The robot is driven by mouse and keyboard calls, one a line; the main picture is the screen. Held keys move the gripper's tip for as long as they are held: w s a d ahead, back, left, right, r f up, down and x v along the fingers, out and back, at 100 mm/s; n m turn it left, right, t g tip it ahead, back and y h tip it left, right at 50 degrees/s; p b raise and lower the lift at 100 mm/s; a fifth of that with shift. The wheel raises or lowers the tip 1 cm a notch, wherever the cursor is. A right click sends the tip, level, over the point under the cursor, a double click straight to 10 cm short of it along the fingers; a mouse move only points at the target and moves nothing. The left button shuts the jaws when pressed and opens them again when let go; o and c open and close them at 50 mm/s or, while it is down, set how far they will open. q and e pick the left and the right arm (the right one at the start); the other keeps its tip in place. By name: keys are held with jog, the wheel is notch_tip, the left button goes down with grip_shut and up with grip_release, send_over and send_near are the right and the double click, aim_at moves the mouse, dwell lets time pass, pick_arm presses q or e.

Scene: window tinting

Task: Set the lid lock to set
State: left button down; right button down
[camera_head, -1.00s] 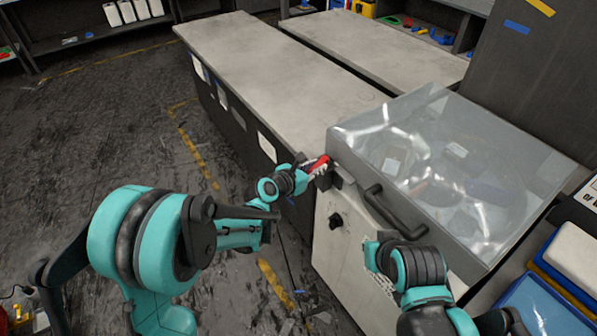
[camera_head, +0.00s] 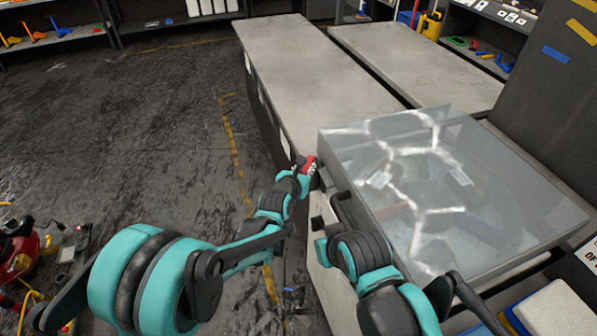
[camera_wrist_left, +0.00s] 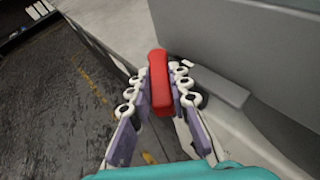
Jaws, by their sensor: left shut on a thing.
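The lid lock's red lever (camera_head: 309,163) is at the left front corner of the machine with the clear lid (camera_head: 450,190). The lid is down. My left gripper (camera_head: 303,170) is shut on the red lever. In the left wrist view the red lever (camera_wrist_left: 159,80) stands between the two fingers of the left gripper (camera_wrist_left: 159,90), beside the grey lid edge. No lock marking is readable. My right gripper (camera_head: 322,248) is in front of the machine, below the black lid handle (camera_head: 345,207). Its fingers are hidden by its wrist, so its opening cannot be told.
A dark knob (camera_head: 319,224) is on the machine's front, close to my right gripper. A long grey workbench (camera_head: 310,75) runs behind the machine. The floor (camera_head: 150,130) to the left is open. Red equipment (camera_head: 18,250) stands at the far left.

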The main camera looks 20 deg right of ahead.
dwell(0.4)
pick_arm(q)
jog(key=c, duration=1.4)
grip_release()
jog(key=v, duration=1.2)
jog(key=shift+s, duration=0.1)
